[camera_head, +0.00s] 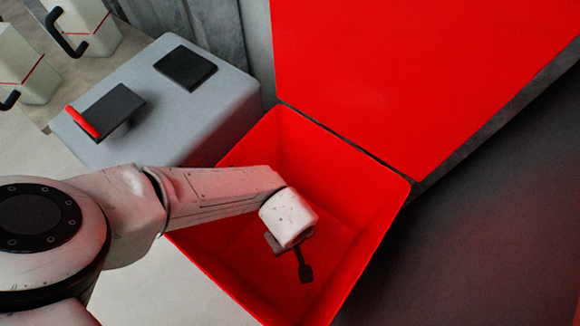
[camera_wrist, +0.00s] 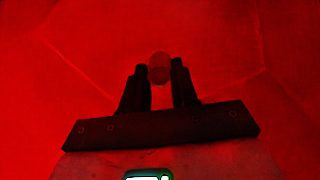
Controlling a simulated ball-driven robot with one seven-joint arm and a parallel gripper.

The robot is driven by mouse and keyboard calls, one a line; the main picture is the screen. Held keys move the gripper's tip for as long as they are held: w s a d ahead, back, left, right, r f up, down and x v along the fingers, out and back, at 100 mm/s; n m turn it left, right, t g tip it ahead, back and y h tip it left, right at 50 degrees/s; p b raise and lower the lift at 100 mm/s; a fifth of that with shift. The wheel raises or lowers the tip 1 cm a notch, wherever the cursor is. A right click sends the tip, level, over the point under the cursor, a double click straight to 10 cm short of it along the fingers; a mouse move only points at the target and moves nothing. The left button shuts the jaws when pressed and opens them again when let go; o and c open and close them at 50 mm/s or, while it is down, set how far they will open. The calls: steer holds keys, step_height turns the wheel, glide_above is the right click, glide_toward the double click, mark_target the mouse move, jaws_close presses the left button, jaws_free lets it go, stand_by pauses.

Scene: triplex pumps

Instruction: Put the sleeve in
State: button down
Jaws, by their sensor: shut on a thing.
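My gripper (camera_head: 305,272) reaches down inside an open red box (camera_head: 236,284), between its walls. In the wrist view my gripper (camera_wrist: 159,74) has its dark fingers close together on a small round thing, apparently the sleeve (camera_wrist: 159,66). The sleeve looks reddish in the red light, and its lower part is hidden between the fingers. In the head view I cannot make the sleeve out. The wrist view shows red box surfaces all around, and I cannot tell whether the sleeve touches the bottom.
The box's red lid (camera_head: 420,70) stands open behind it. A grey block (camera_head: 225,100) left of the box bears a black pad (camera_head: 185,68) and a black plate with a red edge (camera_head: 117,106). White housings with black handles (camera_head: 75,25) stand at the upper left. My arm crosses the box's left rim.

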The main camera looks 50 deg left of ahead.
steer(key=shift+f, duration=0.25)
steer(key=shift+f, duration=0.3)
steer(key=c, duration=0.9)
jaws_free()
steer(key=shift+o, duration=0.2)
steer(key=shift+a+r, duration=0.1)
steer(key=shift+r, duration=0.4)
step_height(320, 180, up, 12)
steer(key=p, duration=0.6)
